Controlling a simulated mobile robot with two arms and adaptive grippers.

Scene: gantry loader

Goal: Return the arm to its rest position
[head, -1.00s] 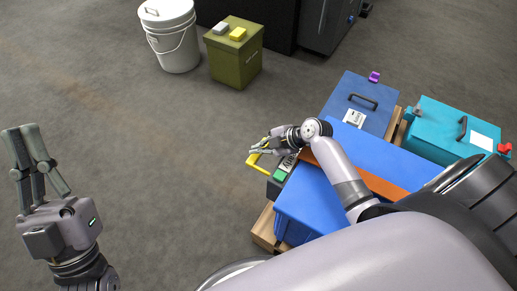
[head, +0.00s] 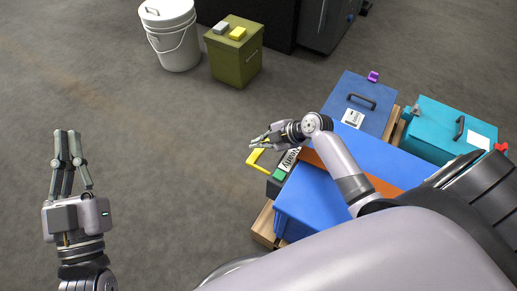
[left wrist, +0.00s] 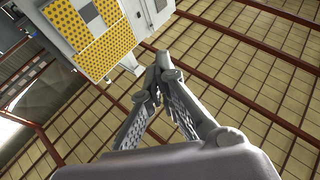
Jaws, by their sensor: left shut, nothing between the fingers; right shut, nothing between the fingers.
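My left gripper (head: 68,150) is at the left of the head view, pointing up the picture over bare floor. Its fingers are together and empty; in the left wrist view (left wrist: 158,72) the fingertips meet with nothing between them. My right gripper (head: 256,143) is near the middle of the head view, beside a yellow handle (head: 262,162) at the left end of the blue boxes. I see nothing held in it. Whether it touches the yellow handle is unclear.
A large blue box (head: 310,205) with an orange band, another blue box (head: 350,92) and a teal box (head: 440,125) stand at the right on wooden pallets. A white bucket (head: 172,45) and an olive box (head: 237,62) stand at the back. The floor between is clear.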

